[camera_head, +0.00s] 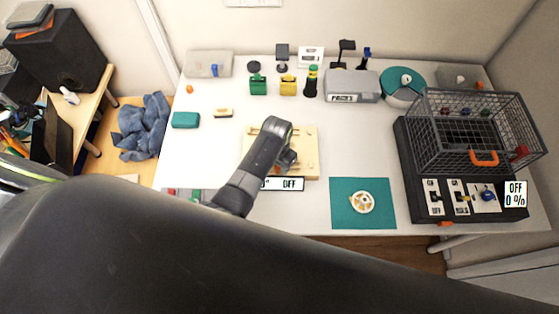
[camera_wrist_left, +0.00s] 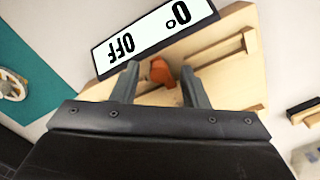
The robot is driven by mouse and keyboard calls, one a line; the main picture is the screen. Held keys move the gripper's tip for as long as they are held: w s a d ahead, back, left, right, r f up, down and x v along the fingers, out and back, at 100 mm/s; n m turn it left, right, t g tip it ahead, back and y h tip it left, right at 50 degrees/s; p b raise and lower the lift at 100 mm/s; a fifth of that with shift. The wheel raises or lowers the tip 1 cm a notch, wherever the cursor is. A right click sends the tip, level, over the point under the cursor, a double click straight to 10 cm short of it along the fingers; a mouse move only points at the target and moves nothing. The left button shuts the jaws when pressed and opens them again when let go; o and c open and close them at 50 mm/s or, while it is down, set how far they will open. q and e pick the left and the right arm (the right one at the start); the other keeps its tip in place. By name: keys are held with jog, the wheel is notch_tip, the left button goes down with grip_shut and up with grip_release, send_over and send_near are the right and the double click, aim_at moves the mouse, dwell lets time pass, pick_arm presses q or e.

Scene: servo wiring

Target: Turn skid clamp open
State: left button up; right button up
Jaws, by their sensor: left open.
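A light wooden skid board (camera_head: 308,140) lies on the white table, with a display reading OFF (camera_head: 290,184) along its front edge. In the left wrist view the board (camera_wrist_left: 235,85) carries a small orange lever (camera_wrist_left: 162,72), which appears to be the skid clamp; the display (camera_wrist_left: 150,38) there reads OFF and 0°. My left gripper (camera_head: 288,159) hangs over the board. In the left wrist view its two fingers (camera_wrist_left: 158,88) are apart, with the orange lever between their tips; I cannot tell if they touch it. My right gripper is not seen.
A green mat (camera_head: 342,213) with a white spool (camera_head: 361,202) lies right of the board. A wire cage (camera_head: 455,160) on a dark base stands far right. A teal box (camera_head: 186,120) is at left; several small items line the back.

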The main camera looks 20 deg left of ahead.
pick_arm(q)
jog(key=shift+s+r, duration=0.1)
jog(key=shift+s, duration=0.05)
jog(key=shift+c, duration=0.8)
grip_shut()
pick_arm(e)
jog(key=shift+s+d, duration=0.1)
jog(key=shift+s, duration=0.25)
pick_arm(q)
jog(key=shift+n, duration=0.4)
jog(key=n, duration=0.3)
jog(key=shift+n, duration=0.3)
jog(key=n, duration=0.4)
jog(key=shift+n, duration=0.3)
jog(key=n, duration=0.4)
jog(key=shift+w, duration=0.2)
jog(key=shift+n, duration=2.5)
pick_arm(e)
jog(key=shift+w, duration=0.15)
